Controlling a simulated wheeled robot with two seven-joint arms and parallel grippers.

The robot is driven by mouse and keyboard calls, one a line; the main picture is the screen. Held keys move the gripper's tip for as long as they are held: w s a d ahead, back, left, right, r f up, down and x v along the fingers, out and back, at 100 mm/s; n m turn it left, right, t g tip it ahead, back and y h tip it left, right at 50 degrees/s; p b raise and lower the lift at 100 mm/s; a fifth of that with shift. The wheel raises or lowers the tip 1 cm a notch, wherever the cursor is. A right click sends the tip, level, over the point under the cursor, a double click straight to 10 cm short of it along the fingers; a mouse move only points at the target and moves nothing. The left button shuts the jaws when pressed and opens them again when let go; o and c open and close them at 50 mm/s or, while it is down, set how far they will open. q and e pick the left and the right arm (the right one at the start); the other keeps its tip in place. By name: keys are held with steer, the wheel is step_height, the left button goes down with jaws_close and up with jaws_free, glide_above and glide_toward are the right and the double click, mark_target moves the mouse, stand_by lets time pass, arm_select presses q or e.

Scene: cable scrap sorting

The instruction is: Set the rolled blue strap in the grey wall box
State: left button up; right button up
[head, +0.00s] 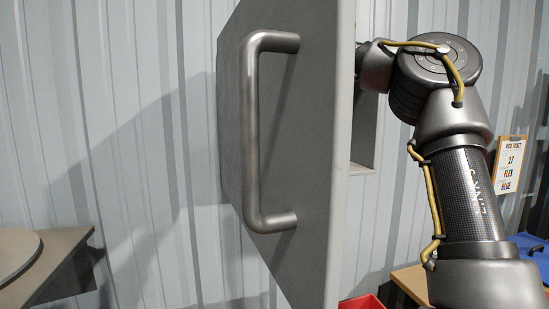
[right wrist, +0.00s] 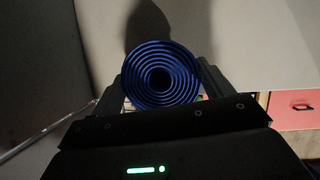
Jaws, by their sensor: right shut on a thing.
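The grey wall box (head: 364,140) is mounted on the corrugated wall, mostly hidden behind its open door (head: 318,110), which swings toward me and carries a steel bar handle (head: 252,130). My right arm reaches behind the door at the box; its gripper is hidden there in the head view. In the right wrist view my right gripper (right wrist: 162,84) is shut on the rolled blue strap (right wrist: 160,76), whose spiral end faces the camera between the two fingers. Plain grey surfaces lie around the strap there. My left gripper is not in view.
A grey table edge (head: 60,262) with a round disc (head: 18,252) is at the lower left. A red bin (head: 362,302), a wooden surface (head: 412,282) and a blue bin (head: 530,250) are at the lower right. A pick ticket reading 27 FLEX BLUE (head: 510,166) hangs on the wall.

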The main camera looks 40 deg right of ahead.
steer(key=shift+w+d, duration=0.2)
steer(key=shift+w, duration=0.45)
steer(key=shift+w+d, duration=0.2)
steer(key=shift+w, duration=0.4)
steer(key=shift+b+x, duration=0.4)
steer(key=shift+x, duration=0.45)
steer(key=shift+f, duration=0.2)
steer(key=shift+s+r, duration=0.25)
steer(key=shift+s, duration=0.15)
steer(key=shift+a+f, duration=0.1)
steer(key=shift+f, duration=0.05)
steer(key=o, duration=1.1)
steer(key=shift+w+f, duration=0.1)
steer(key=shift+w, duration=0.05)
steer(key=p+v, duration=0.2)
steer(key=v, duration=0.1)
steer(key=p+v, duration=0.3)
steer(key=shift+w+r, duration=0.15)
steer(key=shift+r, duration=0.1)
steer(key=shift+s+a+f+b, duration=0.25)
steer(key=shift+s+f+b, duration=0.3)
steer(key=shift+s+b, duration=0.25)
steer(key=s+a+p, duration=0.3)
steer(key=s+p, duration=0.6)
steer(key=p, duration=0.3)
steer(key=shift+s+a, duration=0.3)
steer(key=shift+s, duration=0.05)
